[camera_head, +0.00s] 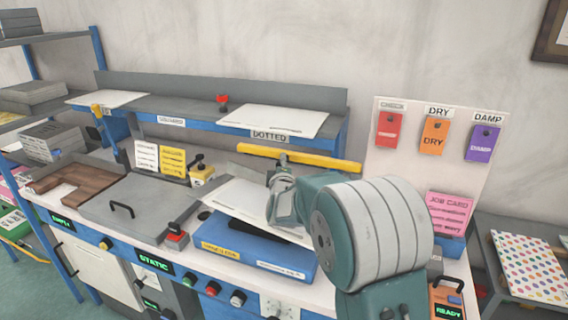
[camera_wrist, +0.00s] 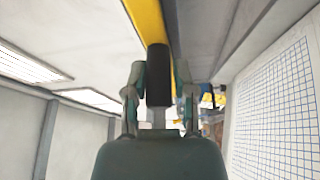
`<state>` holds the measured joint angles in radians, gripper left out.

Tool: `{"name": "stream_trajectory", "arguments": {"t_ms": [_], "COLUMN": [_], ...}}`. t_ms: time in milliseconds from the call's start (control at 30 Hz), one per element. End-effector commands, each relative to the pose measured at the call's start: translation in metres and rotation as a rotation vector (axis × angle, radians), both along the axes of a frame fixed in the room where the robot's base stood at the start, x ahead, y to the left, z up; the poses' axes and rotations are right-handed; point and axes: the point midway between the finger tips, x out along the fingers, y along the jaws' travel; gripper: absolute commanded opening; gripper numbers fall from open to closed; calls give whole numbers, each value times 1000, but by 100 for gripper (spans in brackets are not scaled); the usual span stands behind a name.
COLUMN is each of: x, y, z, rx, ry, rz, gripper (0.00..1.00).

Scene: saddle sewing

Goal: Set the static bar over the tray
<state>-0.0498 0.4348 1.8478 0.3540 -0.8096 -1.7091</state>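The static bar, a long yellow bar (camera_head: 318,160), is raised above the bench in the head view, slanting slightly down to the right. In the wrist view the yellow bar (camera_wrist: 147,18) crosses behind a black grip (camera_wrist: 158,75). My gripper (camera_wrist: 160,92) has one finger on each side of this grip and looks closed on it. In the head view my gripper (camera_head: 283,172) is just under the bar's middle, partly hidden by my wrist. The blue tray (camera_head: 228,254) sits on the bench below, with white sheets (camera_head: 238,199) on top; my arm hides its right part.
A grey plate with a black handle (camera_head: 122,209) and brown leather pieces (camera_head: 72,184) lie left of the tray. Behind is a shelf with a sheet over the DOTTED label (camera_head: 270,135). A tag board (camera_head: 398,165) stands at the right. A red button (camera_head: 175,236) is near the tray.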

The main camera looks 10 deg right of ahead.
Motion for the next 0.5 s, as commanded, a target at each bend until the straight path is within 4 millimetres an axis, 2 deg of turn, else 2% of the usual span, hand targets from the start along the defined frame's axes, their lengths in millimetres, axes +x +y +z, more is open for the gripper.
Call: {"name": "stream_trajectory", "arguments": {"t_ms": [33,67,367,500], "x": [-1,0,-1,-10], "y": [5,4,-1,0], "z": [-9,-9,-5,-4], "rx": [-2,-1,3,4], "ry": [20,19,10,8], "rz": [9,9,3,2], "gripper": [57,65,65,65]}}
